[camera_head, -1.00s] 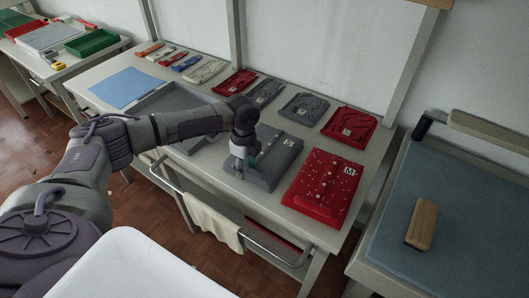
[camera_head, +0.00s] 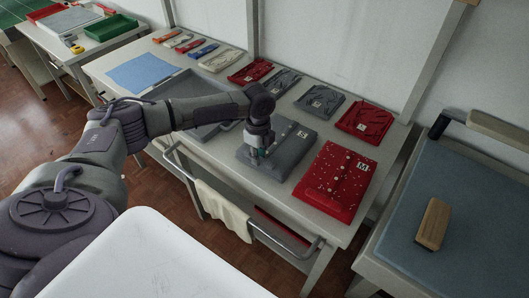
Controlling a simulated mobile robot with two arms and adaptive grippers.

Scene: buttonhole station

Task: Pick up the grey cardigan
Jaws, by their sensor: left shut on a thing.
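The grey cardigan (camera_head: 292,143) is folded flat, with a white S label near its far right corner. It is at the worktable's front, left of a folded red cardigan (camera_head: 335,183) with an M label. My left gripper (camera_head: 258,158) points down at the grey cardigan's left part and is shut on it. The fingertips are small and partly hidden, so the exact grip on the cloth is unclear. I cannot tell whether the cardigan is lifted off the table. My right gripper is not in view.
A grey tray (camera_head: 228,128) and a blue sheet (camera_head: 138,72) lie left on the worktable (camera_head: 318,211). Smaller folded red and grey garments line its back. A cloth (camera_head: 222,210) hangs on the front rail. A blue-grey padded surface (camera_head: 470,215) with a wooden block (camera_head: 433,223) is at right.

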